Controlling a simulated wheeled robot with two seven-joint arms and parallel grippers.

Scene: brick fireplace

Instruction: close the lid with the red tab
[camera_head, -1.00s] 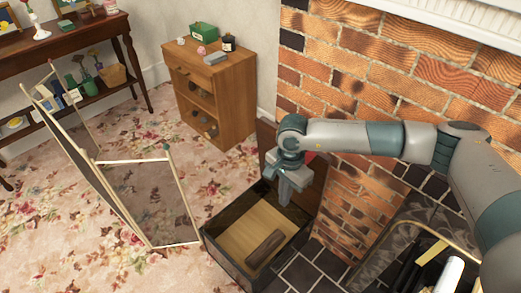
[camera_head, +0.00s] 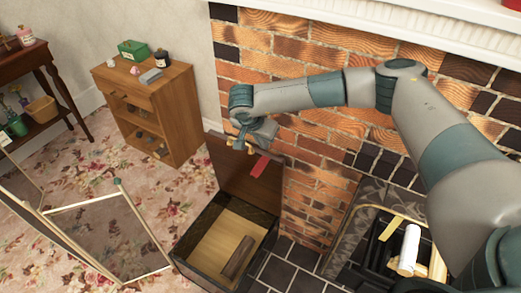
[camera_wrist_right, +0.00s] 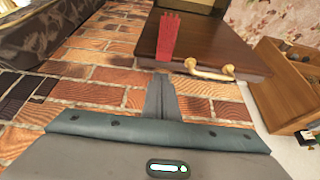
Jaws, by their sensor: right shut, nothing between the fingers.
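The dark wooden lid (camera_head: 232,172) stands open, upright behind its box. Its red tab (camera_head: 260,165) hangs at the upper right of the lid. In the right wrist view, the red tab (camera_wrist_right: 167,36) lies on the lid (camera_wrist_right: 212,42) beside a brass handle (camera_wrist_right: 208,69). The open box (camera_head: 188,262) has a dark rim and a log (camera_head: 237,257) inside. My right gripper (camera_head: 245,143) is at the lid's top edge, left of and above the tab. Its shut fingers (camera_wrist_right: 158,85) show empty in the wrist view; contact with the lid is unclear. My left gripper is not in view.
The brick fireplace wall (camera_head: 320,165) stands right of the lid. A folding fire screen (camera_head: 105,235) stands on the carpet left of the box. A wooden cabinet (camera_head: 180,105) is behind it. Fire tools and logs (camera_head: 408,250) lie at lower right.

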